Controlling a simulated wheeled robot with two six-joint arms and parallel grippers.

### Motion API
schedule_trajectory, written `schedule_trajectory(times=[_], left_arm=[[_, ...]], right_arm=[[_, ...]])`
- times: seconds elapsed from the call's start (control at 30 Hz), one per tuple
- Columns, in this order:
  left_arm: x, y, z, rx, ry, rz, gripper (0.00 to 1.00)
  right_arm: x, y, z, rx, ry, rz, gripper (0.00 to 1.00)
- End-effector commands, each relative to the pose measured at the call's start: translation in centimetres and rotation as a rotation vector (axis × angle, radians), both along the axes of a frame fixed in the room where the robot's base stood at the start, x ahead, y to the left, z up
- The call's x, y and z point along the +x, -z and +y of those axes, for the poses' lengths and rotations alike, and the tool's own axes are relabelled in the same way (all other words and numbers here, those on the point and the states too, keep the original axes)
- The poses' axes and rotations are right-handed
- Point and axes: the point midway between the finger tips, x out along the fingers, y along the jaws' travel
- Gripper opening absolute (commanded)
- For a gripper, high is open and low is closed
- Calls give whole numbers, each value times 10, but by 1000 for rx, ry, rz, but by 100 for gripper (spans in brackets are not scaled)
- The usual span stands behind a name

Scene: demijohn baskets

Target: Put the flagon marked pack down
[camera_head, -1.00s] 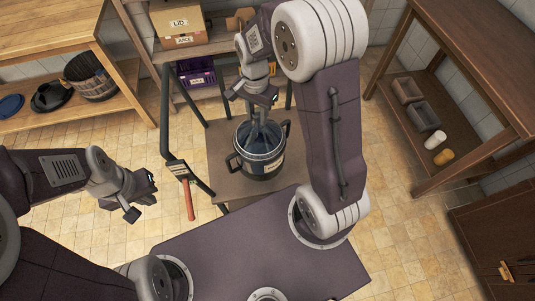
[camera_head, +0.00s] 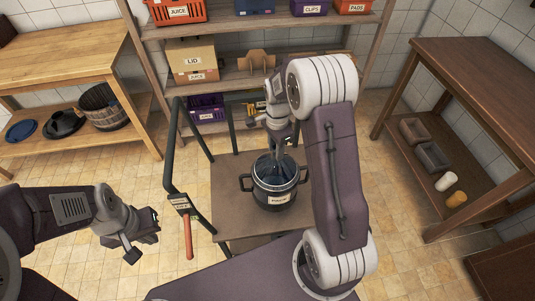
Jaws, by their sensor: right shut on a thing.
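A bluish glass flagon (camera_head: 276,172) sits inside a dark two-handled basket (camera_head: 264,194) with a pale label, too small to read with certainty. The basket stands upright on the brown cart top (camera_head: 232,165). My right gripper (camera_head: 280,148) comes down from above and is shut on the flagon's top. The gripper covers most of the neck. My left gripper (camera_head: 146,238) is open and empty, to the left of the cart, over the floor.
A wooden bench (camera_head: 65,55) is at left, a dark table (camera_head: 475,75) at right. Bare cart top lies left of the basket.

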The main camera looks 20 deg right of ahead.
Motion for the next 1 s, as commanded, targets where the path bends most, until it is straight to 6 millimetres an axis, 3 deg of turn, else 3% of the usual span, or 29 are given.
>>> schedule_trajectory(times=[0.1,0.3,0.5,0.8,1.0], left_arm=[[0,-3,0,0,0,0,0],[0,-4,0,0,0,0,0],[0,-4,0,0,0,0,0],[0,-5,0,0,0,0,0],[0,-5,0,0,0,0,0]], right_arm=[[10,14,-23,0,4,0,0],[20,27,-45,-1,0,-2,0],[21,32,-47,-1,-1,-1,0],[21,69,-47,-1,-1,-1,0],[21,70,-47,-2,-1,-3,0]])
